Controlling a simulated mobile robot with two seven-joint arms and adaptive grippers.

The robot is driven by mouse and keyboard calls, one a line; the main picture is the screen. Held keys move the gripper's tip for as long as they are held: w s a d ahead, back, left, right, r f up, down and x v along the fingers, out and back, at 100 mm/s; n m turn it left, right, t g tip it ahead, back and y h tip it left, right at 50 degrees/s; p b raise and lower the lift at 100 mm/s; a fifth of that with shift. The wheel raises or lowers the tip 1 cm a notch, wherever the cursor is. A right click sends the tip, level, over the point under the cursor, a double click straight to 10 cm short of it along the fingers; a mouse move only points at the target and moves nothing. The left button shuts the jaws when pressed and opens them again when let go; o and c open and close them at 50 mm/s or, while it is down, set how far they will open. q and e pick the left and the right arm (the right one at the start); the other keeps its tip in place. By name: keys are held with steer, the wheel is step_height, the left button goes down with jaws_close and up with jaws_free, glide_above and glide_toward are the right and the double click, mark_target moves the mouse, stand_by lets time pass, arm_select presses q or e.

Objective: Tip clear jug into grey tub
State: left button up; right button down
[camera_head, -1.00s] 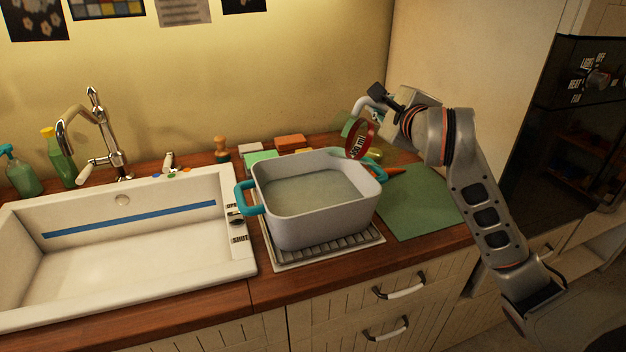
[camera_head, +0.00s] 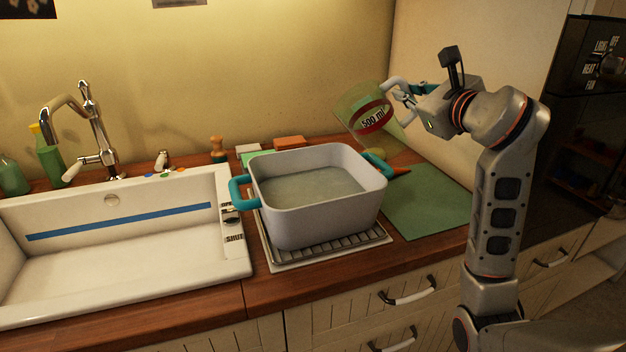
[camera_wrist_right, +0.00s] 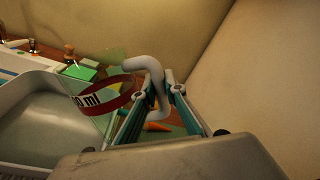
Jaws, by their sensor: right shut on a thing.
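The clear jug (camera_head: 362,108), with a red band marked "500 ml" and a white handle, is held up behind and right of the tub, tilted a little to the left. My right gripper (camera_head: 408,92) is shut on the jug's white handle; the handle also shows between the fingers in the right wrist view (camera_wrist_right: 153,85). The grey tub (camera_head: 315,215) with teal handles stands on a ribbed rack, with a greyish, liquid-looking surface inside. The jug's lower edge is above the tub's right rear corner. I cannot tell what the jug holds. My left gripper is not in view.
A white sink (camera_head: 120,240) with a chrome tap (camera_head: 90,130) is on the left. A green mat (camera_head: 425,205) lies right of the tub, with a carrot-like orange thing by its rear. Sponges and a brush (camera_head: 218,150) stand behind the tub. A wall rises close behind.

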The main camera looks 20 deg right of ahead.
steer(key=shift+d+f+m+b, duration=0.5)
steer(key=shift+d+f+b, duration=0.15)
steer(key=shift+b, duration=0.15)
steer(key=shift+d+f+m+b, duration=0.4)
steer(key=shift+d+f+b, duration=0.1)
steer(key=shift+b, duration=0.4)
arm_select(q)
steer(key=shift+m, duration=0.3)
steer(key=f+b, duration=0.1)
steer(key=b, duration=0.1)
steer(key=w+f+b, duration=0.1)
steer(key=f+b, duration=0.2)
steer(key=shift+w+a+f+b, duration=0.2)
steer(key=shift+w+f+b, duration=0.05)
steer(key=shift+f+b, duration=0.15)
arm_select(e)
steer(key=d+f+m, duration=0.2)
steer(key=m, duration=0.1)
steer(key=s+d+f+m+t, duration=0.1)
steer(key=f, duration=0.1)
steer(key=shift+d+m+y, duration=0.15)
steer(key=shift+m+y, duration=0.15)
steer(key=shift+m, duration=0.1)
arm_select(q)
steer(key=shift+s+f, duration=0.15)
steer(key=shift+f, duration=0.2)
arm_select(e)
steer(key=shift+w, duration=0.1)
